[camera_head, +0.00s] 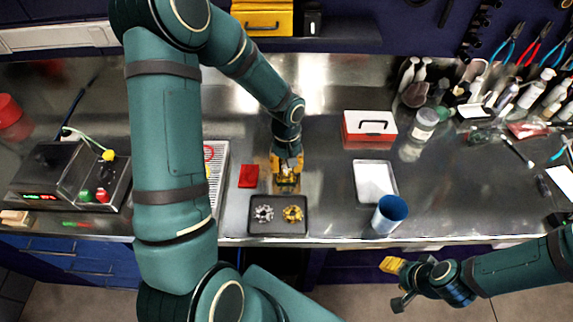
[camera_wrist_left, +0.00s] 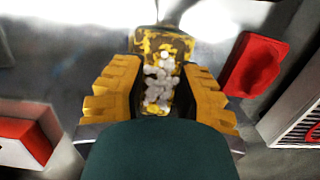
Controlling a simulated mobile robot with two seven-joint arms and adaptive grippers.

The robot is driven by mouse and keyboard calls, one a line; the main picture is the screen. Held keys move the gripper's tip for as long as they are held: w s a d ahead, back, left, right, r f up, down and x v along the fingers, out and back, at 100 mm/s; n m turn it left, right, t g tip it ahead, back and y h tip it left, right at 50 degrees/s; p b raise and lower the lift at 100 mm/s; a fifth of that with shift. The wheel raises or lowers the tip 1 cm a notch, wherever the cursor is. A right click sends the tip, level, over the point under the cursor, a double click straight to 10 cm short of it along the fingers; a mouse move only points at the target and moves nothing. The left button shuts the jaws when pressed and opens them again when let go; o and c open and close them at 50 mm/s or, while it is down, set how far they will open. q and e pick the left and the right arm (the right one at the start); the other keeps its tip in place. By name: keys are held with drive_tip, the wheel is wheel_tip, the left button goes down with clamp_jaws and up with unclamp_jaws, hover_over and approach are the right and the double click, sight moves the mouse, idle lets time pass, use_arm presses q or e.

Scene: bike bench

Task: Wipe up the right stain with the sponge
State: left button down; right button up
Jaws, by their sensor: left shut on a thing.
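My left gripper (camera_head: 286,184) reaches down to the steel bench just behind the dark tray. In the left wrist view its yellow fingers (camera_wrist_left: 160,92) are shut on a mottled yellow-and-dark thing with pale lumps, seemingly the sponge (camera_wrist_left: 165,50). The underside of the sponge is hidden, so I cannot tell whether it touches the bench. I cannot make out a clear stain in either view; the gripper covers the bench under it. My right gripper (camera_head: 395,283) is open and empty, out in front of the bench edge at the right.
The dark tray (camera_head: 278,229) holds a silver and a gold part. A red dish-like piece (camera_head: 248,176) lies left of my left gripper. A red-and-white box (camera_head: 369,129), white tray (camera_head: 375,181) and blue cup (camera_head: 390,214) stand right. Bench between gripper and white tray is clear.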

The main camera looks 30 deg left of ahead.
use_arm(q)
drive_tip(key=shift+f, duration=0.3)
idle(0.4)
drive_tip(key=shift+s+a, duration=0.4)
drive_tip(key=shift+a, duration=0.2)
drive_tip(key=shift+b, duration=0.3)
drive_tip(key=shift+w+d, duration=0.1)
drive_tip(key=shift+d, duration=0.05)
drive_tip(key=shift+w+d+b, duration=0.2)
drive_tip(key=shift+w+d, duration=0.15)
drive_tip(key=shift+d, duration=0.2)
drive_tip(key=shift+w+d+b, duration=0.15)
drive_tip(key=shift+w+d, duration=0.15)
drive_tip(key=shift+d, duration=0.25)
drive_tip(key=shift+a, duration=0.15)
drive_tip(key=shift+s+a, duration=0.75)
drive_tip(key=shift+a, duration=0.35)
